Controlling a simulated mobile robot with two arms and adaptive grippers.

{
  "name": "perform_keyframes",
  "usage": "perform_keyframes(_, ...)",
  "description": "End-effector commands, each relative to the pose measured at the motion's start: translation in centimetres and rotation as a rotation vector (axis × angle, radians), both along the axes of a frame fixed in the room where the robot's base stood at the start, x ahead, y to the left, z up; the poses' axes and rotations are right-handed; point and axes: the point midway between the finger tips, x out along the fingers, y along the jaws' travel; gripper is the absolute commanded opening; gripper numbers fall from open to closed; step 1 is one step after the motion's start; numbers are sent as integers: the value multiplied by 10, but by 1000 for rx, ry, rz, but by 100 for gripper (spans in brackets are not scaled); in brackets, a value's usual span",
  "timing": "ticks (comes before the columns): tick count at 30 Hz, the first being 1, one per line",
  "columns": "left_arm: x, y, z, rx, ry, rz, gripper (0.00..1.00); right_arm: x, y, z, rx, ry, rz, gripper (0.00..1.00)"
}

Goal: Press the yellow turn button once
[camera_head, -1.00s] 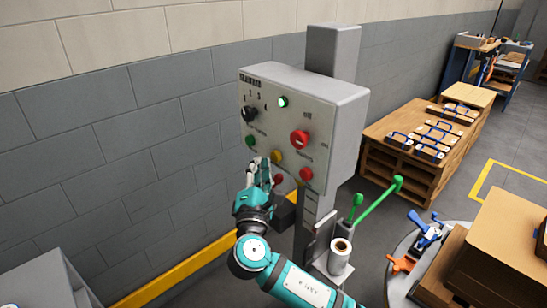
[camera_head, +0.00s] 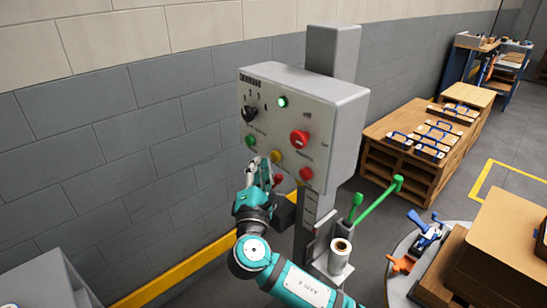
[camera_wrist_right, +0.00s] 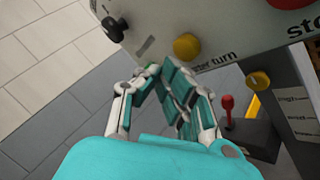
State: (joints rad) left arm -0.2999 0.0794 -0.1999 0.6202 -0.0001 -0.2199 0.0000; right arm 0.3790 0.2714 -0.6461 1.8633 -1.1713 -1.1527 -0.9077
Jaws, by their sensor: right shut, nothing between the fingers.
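The yellow turn button (camera_head: 276,157) sits low on the front of the grey control panel (camera_head: 328,98), below the black knob and right of the green button. In the right wrist view the round yellow button (camera_wrist_right: 187,46) has a partly cut-off label ending in "turn" beside it. My right gripper (camera_head: 262,163) is shut and empty, its fingertips just left of the button in the head view. In the wrist view the fingertips (camera_wrist_right: 157,72) appear below and left of the button; contact cannot be told. My left gripper is not in view.
Close by on the panel are a green button (camera_head: 251,141), a black knob (camera_head: 249,114), a red knob (camera_head: 299,138) and a lower red button (camera_head: 306,174). A small box with a red lever (camera_wrist_right: 228,106) stands below the panel. The grey wall is behind.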

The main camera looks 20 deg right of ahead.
Motion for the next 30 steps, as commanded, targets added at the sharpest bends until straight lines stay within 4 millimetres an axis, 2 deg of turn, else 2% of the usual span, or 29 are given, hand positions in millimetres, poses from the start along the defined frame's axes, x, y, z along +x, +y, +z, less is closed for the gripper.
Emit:
perform_keyframes(10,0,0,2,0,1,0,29,2,-8,0,0,1,-2,0)
perform_keyframes(30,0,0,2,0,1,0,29,4,-11,0,-1,0,0,0)
